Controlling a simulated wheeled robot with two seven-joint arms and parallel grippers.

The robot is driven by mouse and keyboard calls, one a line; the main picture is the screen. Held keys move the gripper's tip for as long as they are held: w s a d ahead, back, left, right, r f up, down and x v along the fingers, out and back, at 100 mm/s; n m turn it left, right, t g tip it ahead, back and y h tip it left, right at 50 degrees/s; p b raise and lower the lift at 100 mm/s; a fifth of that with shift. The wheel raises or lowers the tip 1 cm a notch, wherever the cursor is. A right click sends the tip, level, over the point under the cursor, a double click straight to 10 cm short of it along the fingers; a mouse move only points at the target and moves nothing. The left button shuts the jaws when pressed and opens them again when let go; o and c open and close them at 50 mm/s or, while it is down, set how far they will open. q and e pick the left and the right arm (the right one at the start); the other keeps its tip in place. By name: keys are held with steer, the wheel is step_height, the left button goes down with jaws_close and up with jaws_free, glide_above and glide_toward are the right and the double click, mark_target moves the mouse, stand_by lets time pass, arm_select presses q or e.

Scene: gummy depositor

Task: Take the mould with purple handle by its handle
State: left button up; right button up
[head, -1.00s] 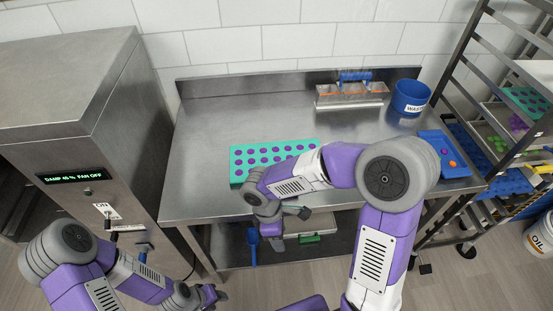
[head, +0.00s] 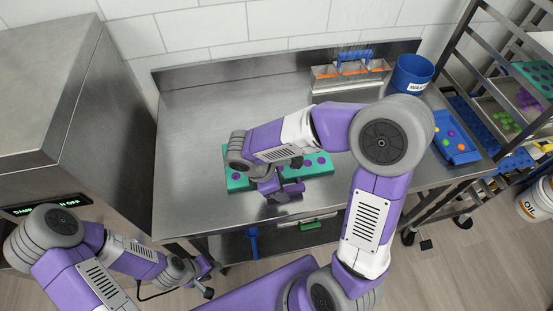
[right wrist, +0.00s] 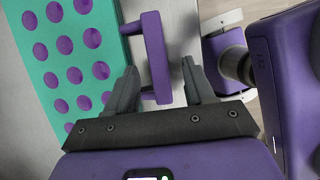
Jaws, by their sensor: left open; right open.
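The mould with purple handle (head: 235,184) is a teal slab with rows of purple round cavities, lying on the steel table. My right arm hides part of it in the head view. In the right wrist view the mould (right wrist: 113,50) fills the upper left, and its purple handle (right wrist: 157,57) sticks out from its edge. My right gripper (right wrist: 160,70) is open, with one finger on each side of the handle's bar. In the head view my right gripper (head: 281,193) is at the mould's front edge. My left gripper (head: 206,281) is open and empty, low in front of the table.
A steel depositor with a blue handle (head: 350,72) and a blue waste bin (head: 411,74) stand at the table's back right. A blue tray with coloured pieces (head: 455,148) lies at the right. A rack (head: 480,60) stands beyond. The table's left part is clear.

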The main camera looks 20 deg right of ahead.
steer(key=x, duration=0.3)
steer(key=shift+d+f+b, duration=0.1)
steer(key=shift+f+b, duration=0.2)
steer(key=shift+b, duration=0.1)
steer(key=shift+w+r, duration=0.1)
jaws_close()
